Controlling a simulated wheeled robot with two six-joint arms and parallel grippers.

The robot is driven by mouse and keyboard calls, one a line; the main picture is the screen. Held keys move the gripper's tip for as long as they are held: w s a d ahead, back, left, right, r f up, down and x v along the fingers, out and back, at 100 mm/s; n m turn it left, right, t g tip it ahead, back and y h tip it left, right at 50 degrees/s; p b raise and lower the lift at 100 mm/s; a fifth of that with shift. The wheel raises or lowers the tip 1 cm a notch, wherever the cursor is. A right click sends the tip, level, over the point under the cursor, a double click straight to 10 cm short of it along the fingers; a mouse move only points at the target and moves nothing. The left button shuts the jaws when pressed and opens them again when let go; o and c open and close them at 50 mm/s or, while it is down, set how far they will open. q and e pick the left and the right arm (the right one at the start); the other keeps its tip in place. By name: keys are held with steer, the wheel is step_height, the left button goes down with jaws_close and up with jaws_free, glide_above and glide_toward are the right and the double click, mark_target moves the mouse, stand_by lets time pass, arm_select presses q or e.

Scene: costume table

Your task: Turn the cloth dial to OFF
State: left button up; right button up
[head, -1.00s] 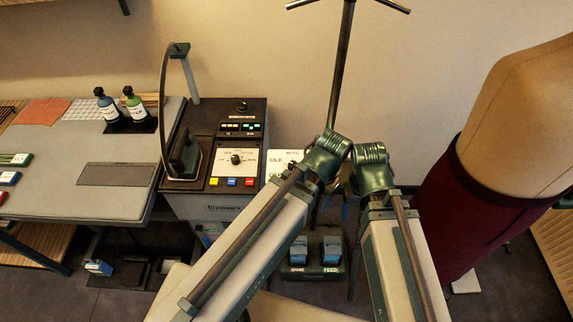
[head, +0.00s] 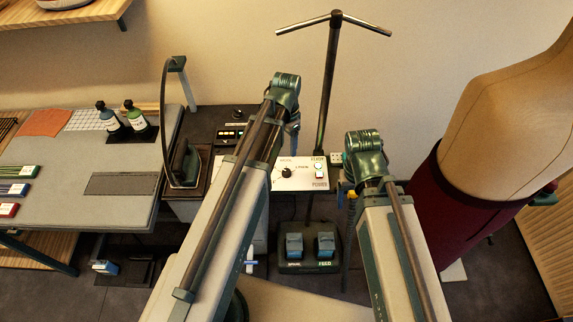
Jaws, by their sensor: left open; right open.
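A dark round dial (head: 287,172) sits on a white labelled panel (head: 305,185), right of my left arm. A small button or lamp is at the panel's right side. The labels are too small to read surely, so I cannot tell the dial's setting. My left gripper (head: 293,126) is mostly hidden behind its arm, above the panel and apart from the dial. My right gripper (head: 349,193) is largely hidden behind its arm, right of the panel. Both are open, and I see nothing held. My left arm covers most of the iron station's control panel (head: 230,133).
A pole (head: 329,90) with a crossbar rises behind the panel. Two pedals (head: 309,245) stand below. The iron (head: 186,163) and the work table (head: 60,205) with bottles are left. A dress form (head: 500,140) stands right. Wall space above is open.

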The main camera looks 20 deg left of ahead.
mark_target(286, 171)
arm_select(q)
steer(key=shift+f, duration=0.2)
step_height(286, 171, down, 14)
steer(key=b, duration=1.4)
steer(key=shift+r, duration=0.2)
steer(key=shift+c, duration=0.2)
jaws_close()
